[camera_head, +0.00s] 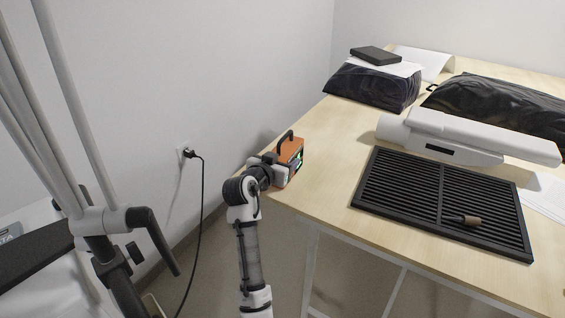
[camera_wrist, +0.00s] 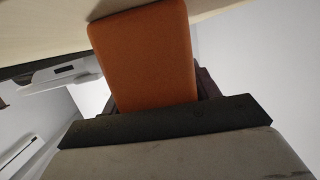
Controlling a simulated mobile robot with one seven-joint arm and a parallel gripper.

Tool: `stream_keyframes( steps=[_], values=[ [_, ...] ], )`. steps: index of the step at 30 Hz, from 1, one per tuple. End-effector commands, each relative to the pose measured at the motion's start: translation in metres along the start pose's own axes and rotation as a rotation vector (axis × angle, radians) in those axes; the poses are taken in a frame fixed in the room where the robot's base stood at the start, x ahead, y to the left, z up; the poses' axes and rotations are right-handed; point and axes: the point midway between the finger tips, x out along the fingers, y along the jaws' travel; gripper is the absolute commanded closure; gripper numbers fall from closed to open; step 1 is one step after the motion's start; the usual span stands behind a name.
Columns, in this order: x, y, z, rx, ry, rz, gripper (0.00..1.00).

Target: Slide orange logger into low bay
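The orange logger (camera_head: 296,149) is a small boxy device with a black top handle and a dark, lit front panel. In the head view it is upright at the near left corner of the wooden table; I cannot tell whether it rests on the top or is just above it. My gripper (camera_head: 279,170) is at its lower body, with a grey finger across its front side. In the wrist view the logger's plain orange face (camera_wrist: 145,58) fills the upper middle, with dark finger parts close against both sides. The fingertips are largely hidden. I cannot identify the low bay in either view.
A black slatted tray (camera_head: 405,195) with a small brown-and-black item (camera_head: 466,220) lies on the table (camera_head: 335,190). Behind are a white device (camera_head: 470,135) and black bags (camera_head: 372,88). A plugged cable (camera_head: 201,215) hangs on the wall; white poles (camera_head: 75,110) stand at left.

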Motion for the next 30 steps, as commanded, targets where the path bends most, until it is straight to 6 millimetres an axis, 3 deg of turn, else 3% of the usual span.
stream_keyframes(
  steps=[1,6,30],
  values=[
    [0.0,0.0,0.0,0.0,0.0,0.0,0.46],
    [0.0,0.0,0.0,0.0,0.0,0.0,0.68],
    [-0.009,0.0,-0.033,0.001,0.004,-0.001,0.68]
  ],
)
